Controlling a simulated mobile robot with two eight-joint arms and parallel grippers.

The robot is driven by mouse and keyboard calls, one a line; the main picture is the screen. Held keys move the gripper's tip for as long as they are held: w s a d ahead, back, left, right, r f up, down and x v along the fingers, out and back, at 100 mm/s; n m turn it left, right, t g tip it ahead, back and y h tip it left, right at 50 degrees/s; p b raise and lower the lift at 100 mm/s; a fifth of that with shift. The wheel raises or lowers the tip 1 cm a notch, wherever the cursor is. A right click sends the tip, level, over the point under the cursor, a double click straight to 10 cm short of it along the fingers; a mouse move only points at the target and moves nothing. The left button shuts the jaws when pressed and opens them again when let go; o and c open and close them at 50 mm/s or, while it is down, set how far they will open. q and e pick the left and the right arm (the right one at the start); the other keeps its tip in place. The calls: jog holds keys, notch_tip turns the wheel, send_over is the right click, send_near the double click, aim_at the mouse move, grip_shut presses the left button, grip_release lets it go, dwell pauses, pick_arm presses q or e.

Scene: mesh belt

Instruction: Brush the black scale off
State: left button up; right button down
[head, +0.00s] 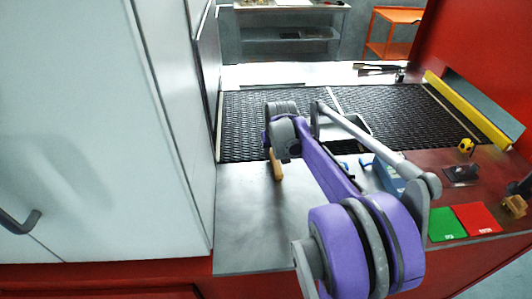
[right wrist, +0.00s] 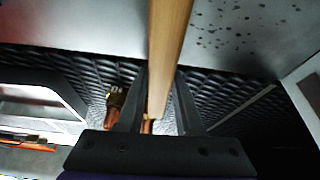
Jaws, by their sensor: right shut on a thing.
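My right gripper (right wrist: 157,115) is shut on a long wooden handle (right wrist: 171,45). In the head view the handle (head: 277,166) sticks out below the gripper, over the near edge of the mesh belt (head: 245,130). The handle's working end is not visible, so I cannot tell if it touches anything. In the right wrist view, black specks (right wrist: 228,22) are scattered over a grey metal surface at the upper right. I cannot see these specks in the head view, where my arm covers part of the scene. My left gripper is not in view.
A grey metal plate (head: 240,225) lies bare in front of the belt. Green (head: 447,224) and red (head: 476,218) pads, a blue object (head: 386,175) and a small yellow object (head: 466,146) are at right. A yellow bar (head: 468,108) borders the belt. A white cabinet (head: 80,110) blocks the left.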

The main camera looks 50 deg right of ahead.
jog(key=shift+s+d, duration=0.1)
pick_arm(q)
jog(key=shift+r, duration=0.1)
pick_arm(e)
jog(key=shift+r, duration=0.1)
jog(key=shift+r+p, duration=1.85)
jog(key=shift+r, duration=1.15)
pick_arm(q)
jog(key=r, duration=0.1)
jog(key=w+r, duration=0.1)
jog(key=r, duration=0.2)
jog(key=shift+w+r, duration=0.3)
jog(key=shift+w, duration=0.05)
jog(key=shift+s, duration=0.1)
pick_arm(e)
jog(key=shift+r, duration=0.5)
jog(key=shift+r+p, duration=0.75)
jog(key=shift+r, duration=0.25)
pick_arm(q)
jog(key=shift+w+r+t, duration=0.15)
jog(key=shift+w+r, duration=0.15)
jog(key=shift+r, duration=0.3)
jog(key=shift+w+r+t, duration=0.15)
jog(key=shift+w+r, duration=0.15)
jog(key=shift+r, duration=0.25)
pick_arm(e)
jog(key=shift+f, duration=0.1)
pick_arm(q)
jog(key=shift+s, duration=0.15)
